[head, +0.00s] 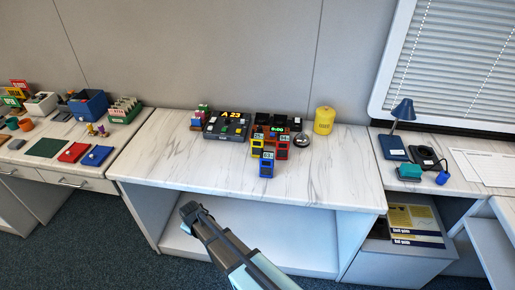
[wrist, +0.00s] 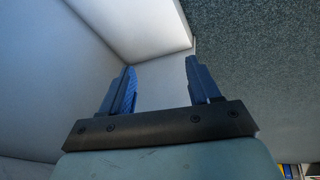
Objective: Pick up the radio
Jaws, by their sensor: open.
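Three small handheld units that look like radios stand close together on the marble-patterned counter in the head view: a yellow one (head: 257,141), a red one (head: 283,147) and a blue one (head: 266,164). The blue one is nearest the front edge. I cannot tell which one is the task's radio. My gripper (head: 190,210) is in front of the counter, below its top and to the left of the units. In the wrist view my gripper (wrist: 160,78) is open, with nothing between its blue fingers.
Behind the units are a dark console (head: 227,125) with a lit display, a small clock reading 5:00 (head: 277,129) and a silver dome (head: 302,139). A yellow canister (head: 324,121) stands to the right. The counter's left part (head: 160,160) is clear. A lower shelf (head: 250,240) is open under the counter.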

